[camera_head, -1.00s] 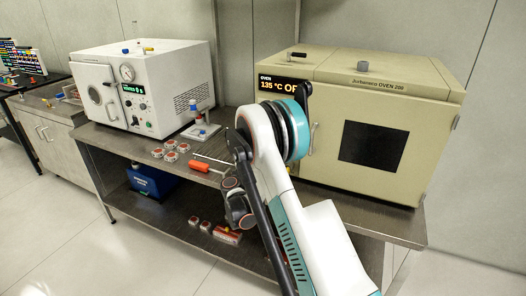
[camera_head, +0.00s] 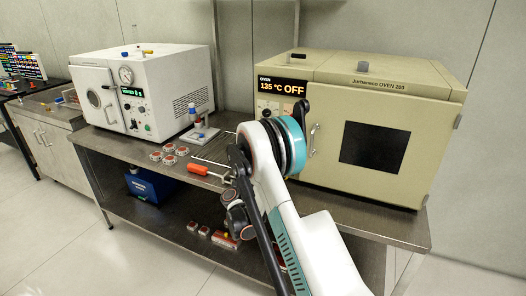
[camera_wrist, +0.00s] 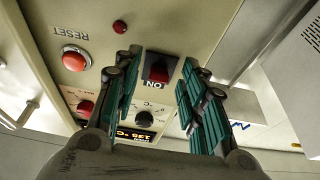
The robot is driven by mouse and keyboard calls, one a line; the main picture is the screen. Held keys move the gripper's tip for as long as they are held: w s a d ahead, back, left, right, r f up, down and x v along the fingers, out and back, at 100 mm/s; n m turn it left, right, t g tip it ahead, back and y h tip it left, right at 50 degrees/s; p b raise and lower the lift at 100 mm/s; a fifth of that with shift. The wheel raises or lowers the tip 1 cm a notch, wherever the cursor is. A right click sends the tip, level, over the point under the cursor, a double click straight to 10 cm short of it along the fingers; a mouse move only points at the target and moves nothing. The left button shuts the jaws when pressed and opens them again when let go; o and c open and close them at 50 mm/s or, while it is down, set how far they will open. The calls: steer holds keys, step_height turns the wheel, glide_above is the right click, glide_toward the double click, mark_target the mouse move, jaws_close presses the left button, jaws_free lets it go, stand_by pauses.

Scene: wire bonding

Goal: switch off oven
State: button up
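The beige oven (camera_head: 380,95) stands on the right of the steel bench in the head view. Its display (camera_head: 282,87) reads 135 °C OFF. In the wrist view a dark red rocker switch (camera_wrist: 158,69) with an ON label sits on the oven's panel, upside down in this view. My gripper (camera_wrist: 157,82) is open, its teal-padded fingers on either side of the switch in the picture. I see nothing held between them. Contact with the switch cannot be told.
The oven door handle (camera_head: 313,139) sticks out. A white vacuum oven (camera_head: 145,90) and an orange-handled tool (camera_head: 198,169) are left of my arm.

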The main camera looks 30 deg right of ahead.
steer(key=v, duration=1.2)
steer(key=w+a+r+n+t+y, duration=0.2)
steer(key=a+r+n+t+y, duration=0.15)
steer(key=r, duration=0.45)
steer(key=w+a+r+n+t+y, duration=0.2)
steer(key=a+r+n+t+y, duration=0.15)
steer(key=r, duration=0.55)
steer(key=s+a+r+n+g+y, duration=0.2)
steer(key=s+a+r+n+y, duration=0.25)
steer(key=a+r+y, duration=0.4)
steer(key=s+f+g, duration=0.3)
steer(key=s+f, duration=0.2)
steer(key=s, duration=0.7)
steer(key=s+d+f+g+y, duration=0.1)
steer(key=s+f+g, duration=0.3)
steer(key=s, duration=0.8)
steer(key=s+f+m+g, duration=0.1)
steer(key=s+f+g, duration=0.3)
steer(key=s, duration=0.8)
steer(key=shift+d+f, duration=0.2)
steer(key=shift+f, duration=0.6)
